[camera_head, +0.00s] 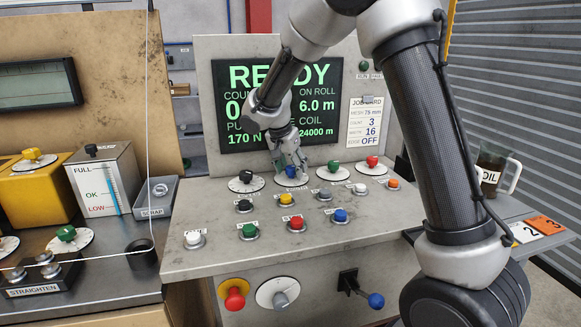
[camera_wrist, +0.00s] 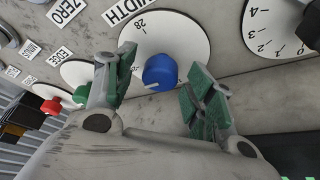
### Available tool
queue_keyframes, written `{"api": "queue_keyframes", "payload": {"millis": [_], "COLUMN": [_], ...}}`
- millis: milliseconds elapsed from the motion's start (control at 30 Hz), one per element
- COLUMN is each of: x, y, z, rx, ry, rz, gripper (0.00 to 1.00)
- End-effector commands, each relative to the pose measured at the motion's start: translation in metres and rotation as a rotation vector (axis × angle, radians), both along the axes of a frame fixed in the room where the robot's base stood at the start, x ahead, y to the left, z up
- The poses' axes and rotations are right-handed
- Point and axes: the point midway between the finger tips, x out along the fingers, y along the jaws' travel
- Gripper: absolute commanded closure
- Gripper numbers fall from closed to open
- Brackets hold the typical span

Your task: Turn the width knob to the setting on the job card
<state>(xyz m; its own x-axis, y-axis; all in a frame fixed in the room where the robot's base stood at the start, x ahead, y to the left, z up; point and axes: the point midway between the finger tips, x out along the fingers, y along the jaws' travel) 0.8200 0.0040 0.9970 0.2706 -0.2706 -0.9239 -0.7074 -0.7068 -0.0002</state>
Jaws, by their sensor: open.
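The width knob (camera_wrist: 160,71) is blue and sits on a white dial (camera_wrist: 185,40) labelled WIDTH in the wrist view. A 28 mark shows at the dial's edge; the other marks are hidden or unclear. A white pointer line shows on the knob's lower left, but I cannot tell its setting. In the head view the blue knob (camera_head: 291,172) is partly hidden by my gripper. My gripper (camera_head: 289,160) is open above it, with green-padded fingers on either side; contact cannot be told. The job card (camera_head: 369,122) reads WIDTH 16, COUNT 3 and EDGE OFF.
A black knob (camera_head: 246,179) and a green knob (camera_head: 333,168) flank the width knob closely. A red knob (camera_head: 372,162) is further right. Several coloured buttons fill the panel in front. The READY screen (camera_head: 240,138) stands behind. An oil jug (camera_head: 493,170) stands at the right.

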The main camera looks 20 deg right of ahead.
Motion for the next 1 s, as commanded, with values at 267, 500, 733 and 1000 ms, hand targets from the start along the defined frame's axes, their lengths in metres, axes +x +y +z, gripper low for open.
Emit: {"api": "queue_keyframes", "payload": {"millis": [267, 500, 733, 1000], "x": [-0.0001, -0.0003, -0.0011, -0.0013], "y": [0.0001, -0.0001, -0.0006, -0.0020], "z": [0.0002, 0.0004, 0.0006, 0.0009], "rx": [0.000, 0.000, 0.000, 0.000], "ry": [0.000, 0.000, 0.000, -0.002], "rz": [0.000, 0.012, 0.100, 0.308], "gripper": [0.91, 0.91, 0.91, 0.91]}}
